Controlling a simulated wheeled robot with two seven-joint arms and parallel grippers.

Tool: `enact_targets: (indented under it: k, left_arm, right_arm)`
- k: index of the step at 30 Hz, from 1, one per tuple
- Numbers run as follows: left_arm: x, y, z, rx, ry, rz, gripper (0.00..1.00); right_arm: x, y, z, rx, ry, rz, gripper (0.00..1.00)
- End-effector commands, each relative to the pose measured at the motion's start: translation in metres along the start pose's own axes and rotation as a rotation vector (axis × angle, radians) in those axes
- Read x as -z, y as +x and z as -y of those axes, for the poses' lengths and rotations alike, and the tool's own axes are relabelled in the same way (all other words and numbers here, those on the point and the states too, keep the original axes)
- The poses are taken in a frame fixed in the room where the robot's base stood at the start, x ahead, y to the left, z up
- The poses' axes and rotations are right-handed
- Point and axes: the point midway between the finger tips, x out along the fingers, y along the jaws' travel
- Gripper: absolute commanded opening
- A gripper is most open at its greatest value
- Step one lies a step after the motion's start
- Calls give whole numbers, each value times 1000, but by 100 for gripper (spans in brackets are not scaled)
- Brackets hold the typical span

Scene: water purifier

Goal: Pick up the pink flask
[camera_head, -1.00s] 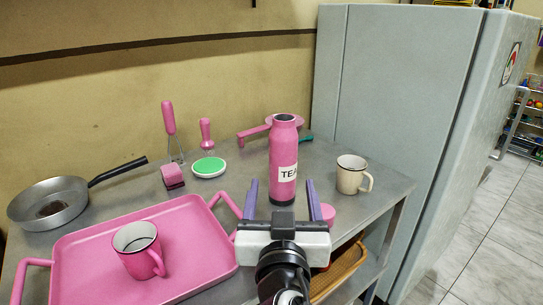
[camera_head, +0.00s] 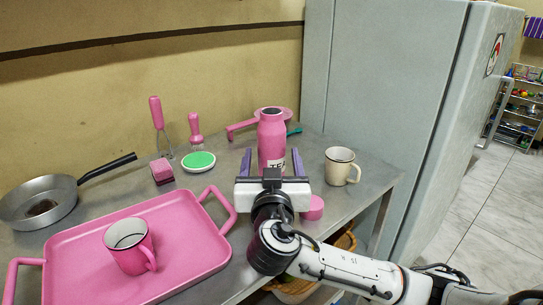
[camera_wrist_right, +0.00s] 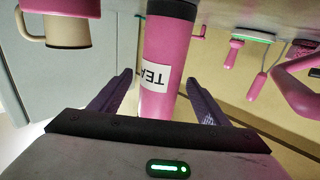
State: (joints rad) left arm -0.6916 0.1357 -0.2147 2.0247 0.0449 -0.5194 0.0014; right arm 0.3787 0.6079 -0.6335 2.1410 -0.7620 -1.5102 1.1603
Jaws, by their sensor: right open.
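The pink flask (camera_head: 271,138) stands upright on the grey metal table, with a white "TEA" label on its front. It also shows in the right wrist view (camera_wrist_right: 167,55), upside down in that picture, between the purple fingers. My right gripper (camera_head: 273,163) is open in front of the flask, its two purple fingers reaching toward either side of it. In the wrist view there are gaps between the fingers and the flask. The gripper hides the flask's lower part in the head view. My left gripper is not in view.
A cream mug (camera_head: 340,167) stands right of the flask, and a small pink round thing (camera_head: 313,208) is beside the gripper. A pink tray (camera_head: 80,250) with a pink mug (camera_head: 128,247) lies at left. A pan (camera_head: 42,203) and pink utensils stand behind. A fridge (camera_head: 385,110) is at right.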

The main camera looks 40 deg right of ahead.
Motion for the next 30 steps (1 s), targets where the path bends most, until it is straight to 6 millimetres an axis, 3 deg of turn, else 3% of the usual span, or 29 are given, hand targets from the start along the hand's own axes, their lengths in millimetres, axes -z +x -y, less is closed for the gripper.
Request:
enact_targets:
  k: [2,12,21,30]
  left_arm:
    - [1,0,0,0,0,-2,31]
    - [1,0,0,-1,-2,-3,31]
    - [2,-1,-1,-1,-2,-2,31]
    - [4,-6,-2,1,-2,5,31]
  right_arm:
    - [0,0,0,0,0,0,66]
    - [0,-1,0,0,-1,0,9]
    - [8,-1,0,0,4,-6,9]
    - [64,-1,0,1,10,-7,9]
